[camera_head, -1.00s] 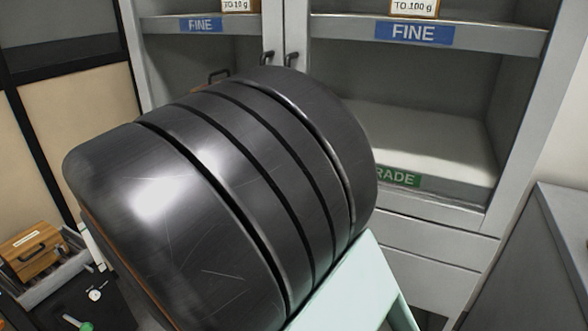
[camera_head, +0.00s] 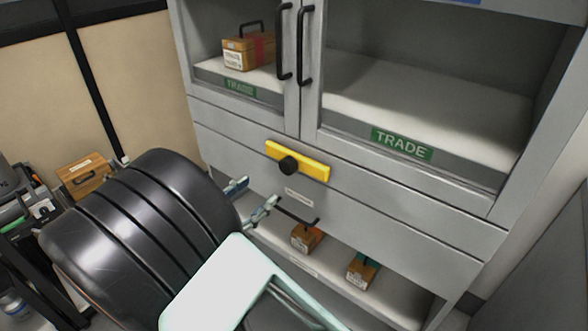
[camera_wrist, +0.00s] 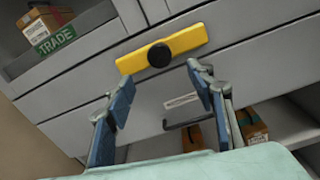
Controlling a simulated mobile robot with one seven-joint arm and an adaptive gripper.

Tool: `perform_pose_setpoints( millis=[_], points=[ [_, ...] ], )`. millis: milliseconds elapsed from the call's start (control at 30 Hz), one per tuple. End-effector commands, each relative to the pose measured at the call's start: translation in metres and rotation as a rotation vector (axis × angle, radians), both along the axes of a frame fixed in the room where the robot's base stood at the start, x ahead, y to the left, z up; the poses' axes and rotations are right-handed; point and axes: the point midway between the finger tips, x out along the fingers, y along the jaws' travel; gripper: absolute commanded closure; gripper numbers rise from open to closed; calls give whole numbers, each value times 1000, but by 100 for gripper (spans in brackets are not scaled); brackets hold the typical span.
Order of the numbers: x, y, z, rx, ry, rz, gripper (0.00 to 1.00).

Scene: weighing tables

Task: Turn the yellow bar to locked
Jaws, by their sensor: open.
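The yellow bar (camera_head: 313,168) with a round black knob (camera_head: 289,166) is on the front of the grey cabinet, below the glass-door handles. It lies roughly along the drawer front. In the wrist view the yellow bar (camera_wrist: 187,43) shows just beyond my fingertips, with the black knob (camera_wrist: 160,55) between and above them. My gripper (camera_head: 252,199) is open and empty, left of and below the bar in the head view. It is apart from the bar. In the wrist view my gripper (camera_wrist: 157,80) has its two fingers spread wide.
A dark drawer handle (camera_head: 296,215) lies below the bar. Wooden boxes (camera_head: 307,238) sit on the low open shelf. Another wooden box (camera_head: 247,52) stands behind the upper doors. Tall black door handles (camera_head: 305,45) stick out above. A side table with a box (camera_head: 84,177) is at left.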

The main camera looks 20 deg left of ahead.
Motion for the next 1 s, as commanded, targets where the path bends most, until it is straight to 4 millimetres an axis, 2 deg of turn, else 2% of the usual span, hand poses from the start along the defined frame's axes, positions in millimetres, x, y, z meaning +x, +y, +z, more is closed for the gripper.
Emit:
perform_pose_setpoints(
  millis=[167, 400, 600, 767, 1000],
  points=[
    [15, -5, 0, -2, -2, 2, 50],
    [58, -22, 0, -1, -2, -1, 50],
    [87, -33, 0, 0, -1, 0, 50],
    [99, -36, 0, 0, 0, 2, 50],
    [101, -37, 0, 0, 0, 3, 50]
  ],
)
